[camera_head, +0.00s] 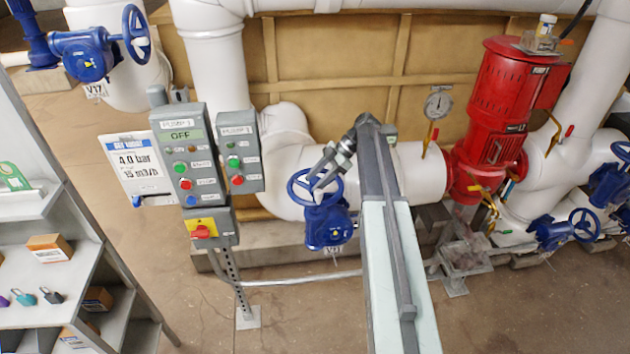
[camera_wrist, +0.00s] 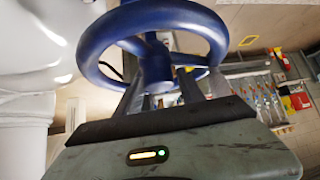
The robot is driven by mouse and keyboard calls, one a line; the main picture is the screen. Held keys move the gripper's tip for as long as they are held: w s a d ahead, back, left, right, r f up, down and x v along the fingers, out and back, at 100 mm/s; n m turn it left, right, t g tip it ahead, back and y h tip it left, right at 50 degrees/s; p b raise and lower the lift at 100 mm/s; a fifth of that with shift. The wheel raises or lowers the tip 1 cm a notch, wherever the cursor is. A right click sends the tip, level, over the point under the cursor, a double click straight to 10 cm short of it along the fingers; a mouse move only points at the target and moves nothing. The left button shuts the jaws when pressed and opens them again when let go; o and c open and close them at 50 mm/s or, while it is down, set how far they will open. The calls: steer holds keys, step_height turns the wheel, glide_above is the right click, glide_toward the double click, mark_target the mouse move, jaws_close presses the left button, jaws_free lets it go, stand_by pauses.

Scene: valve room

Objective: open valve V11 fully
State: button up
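A blue valve with a blue handwheel (camera_head: 300,188) is on the white pipe left of my arm. Its tag (camera_head: 333,251) is small and partly hard to read, so I cannot be sure it says V11. My gripper (camera_head: 322,180) is at this handwheel. In the wrist view, the handwheel's rim (camera_wrist: 92,45) fills the top, with its hub (camera_wrist: 156,70) in the middle. The two fingers of my gripper (camera_wrist: 161,88) stand apart, one on each side of the hub. I see no firm grip, and the fingertips are partly hidden by the wheel.
A pump control panel (camera_head: 183,150) showing OFF stands left of the valve. A red pump (camera_head: 500,110) and blue valves (camera_head: 553,233) are to the right. Valve V17 (camera_head: 88,55) is at upper left. A shelf (camera_head: 60,250) stands at the left edge. Floor in front is partly clear.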

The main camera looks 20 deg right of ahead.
steer(key=shift+a, duration=0.15)
steer(key=shift+d+r+p, duration=0.25)
steer(key=shift+r+p, duration=0.15)
steer(key=p+v, duration=0.4)
steer(key=v, duration=0.3)
steer(key=shift+p, duration=0.4)
steer(key=shift+f, duration=0.1)
